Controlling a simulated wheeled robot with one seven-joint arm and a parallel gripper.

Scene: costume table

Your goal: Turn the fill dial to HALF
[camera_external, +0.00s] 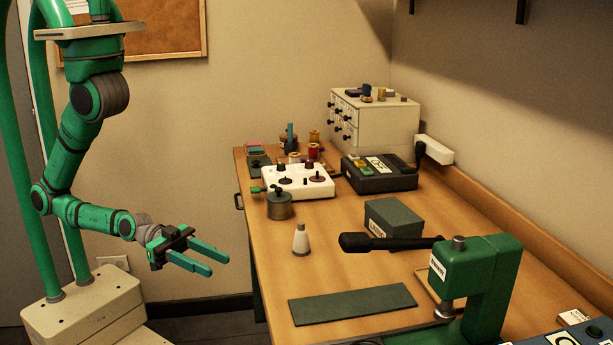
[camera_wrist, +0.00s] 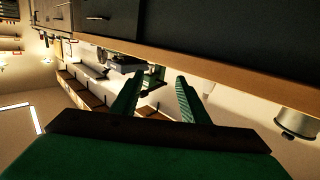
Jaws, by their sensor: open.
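A white box (camera_external: 281,187) with several dark knobs on its top stands on the far left part of the wooden table. One knob (camera_external: 285,181) is dark, and another knob (camera_external: 317,178) is reddish brown. Their labels and pointer settings are too small to read, so I cannot tell which is the fill dial or where it points. My gripper (camera_external: 220,264) is open and empty. It hangs in the air left of the table's left edge, well apart from the white box. Its two green fingers also show in the wrist view (camera_wrist: 160,78), with nothing between them.
A grey-green pot (camera_external: 280,208) stands just in front of the white box. Bare wood lies around the cone.

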